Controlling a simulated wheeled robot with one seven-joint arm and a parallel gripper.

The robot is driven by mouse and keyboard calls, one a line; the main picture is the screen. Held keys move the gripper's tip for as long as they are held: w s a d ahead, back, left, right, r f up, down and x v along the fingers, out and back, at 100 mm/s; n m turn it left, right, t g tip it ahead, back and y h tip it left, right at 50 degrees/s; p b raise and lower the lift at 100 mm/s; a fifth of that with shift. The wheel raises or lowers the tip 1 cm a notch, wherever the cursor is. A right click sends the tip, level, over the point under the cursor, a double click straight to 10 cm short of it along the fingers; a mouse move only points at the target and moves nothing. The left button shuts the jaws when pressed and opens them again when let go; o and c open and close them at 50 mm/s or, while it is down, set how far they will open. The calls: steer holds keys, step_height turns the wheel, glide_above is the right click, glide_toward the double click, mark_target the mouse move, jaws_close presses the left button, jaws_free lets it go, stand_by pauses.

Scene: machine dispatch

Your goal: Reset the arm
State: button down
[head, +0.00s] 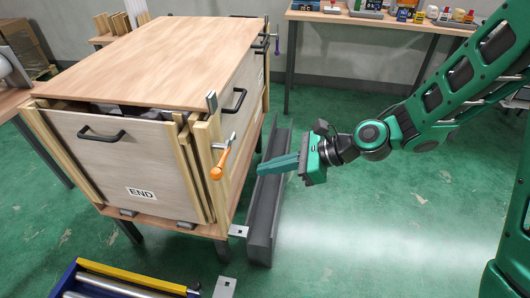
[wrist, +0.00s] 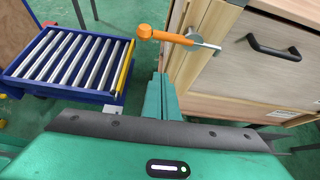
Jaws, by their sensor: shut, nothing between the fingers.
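My arm reaches in from the right of the head view. My gripper (head: 262,170) is green, with its fingers shut and nothing between them. It points left toward the side of the wooden crate (head: 145,57), above a dark grey channel (head: 262,215) beside the crate. In the wrist view my gripper's fingers (wrist: 162,85) show pressed together at the centre. A lever with an orange handle (head: 217,170) is on the crate's corner post. It also shows in the wrist view (wrist: 165,36), beyond my fingertips. My gripper appears apart from it.
The crate has black handles and a panel marked END (head: 141,193). A blue roller conveyor with a yellow bar (head: 130,275) lies at the front left, and shows in the wrist view (wrist: 68,62). A workbench (head: 390,20) with small items stands at the back. The green floor to the right is clear.

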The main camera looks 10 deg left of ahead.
steer(key=w+d+n+t+h, duration=0.15)
steer(key=d+n+h, duration=0.65)
steer(key=d, duration=2)
steer(key=s+d+r+n+g+h, duration=0.1)
steer(key=s+d+r, duration=0.2)
steer(key=s+d, duration=0.6)
steer(key=s+d+r+n+g+h, duration=0.1)
steer(key=s+d+r, duration=0.3)
steer(key=s+d, duration=0.6)
steer(key=shift+s+d+n+h, duration=0.2)
steer(key=shift+d+n+h, duration=0.4)
steer(key=shift+d+h, duration=0.35)
steer(key=shift+d, duration=0.1)
steer(key=shift+w+f, duration=0.3)
steer(key=shift+w, duration=0.35)
